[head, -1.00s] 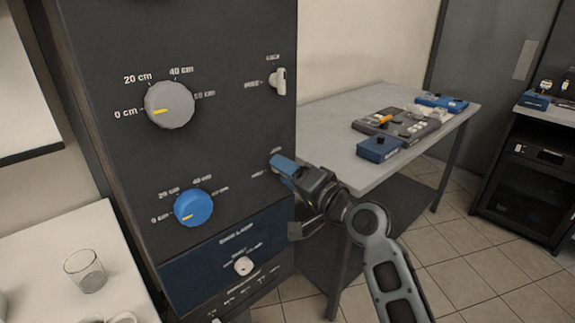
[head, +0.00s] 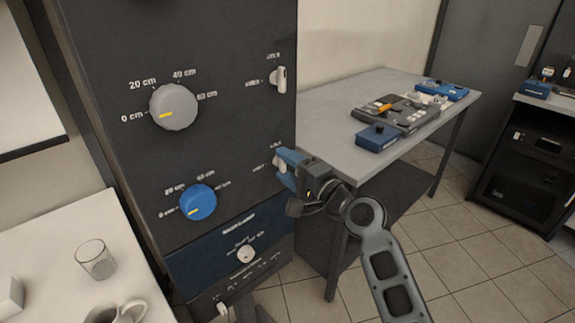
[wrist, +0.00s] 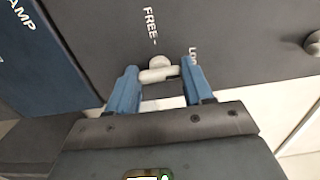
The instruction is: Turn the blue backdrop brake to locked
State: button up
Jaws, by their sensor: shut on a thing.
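The blue backdrop brake is a small white lever (head: 280,163) on the dark panel, right of the blue dial (head: 197,202). In the wrist view the lever (wrist: 158,74) lies between the two blue fingers of my gripper (wrist: 160,85). My gripper (head: 286,165) is shut on it in the head view, covering part of it. FREE is printed above the lever and LOCK beside the right finger in the wrist view, partly hidden. The lever's bar runs roughly sideways there; I cannot tell exactly which mark it points at.
A grey dial (head: 174,107) and another white lever (head: 278,79) sit higher on the panel. A lamp panel with a white knob (head: 245,253) is below. A grey table (head: 340,110) with control boxes stands behind right. A white table (head: 60,270) with a glass (head: 96,259) is left.

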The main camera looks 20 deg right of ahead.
jog(key=o, duration=1.1)
jog(key=shift+c, duration=0.2)
jog(key=b+v, duration=0.1)
jog(key=v, duration=0.6)
jog(key=shift+s+b, duration=0.3)
jog(key=shift+s, duration=0.05)
jog(key=shift+d, duration=0.1)
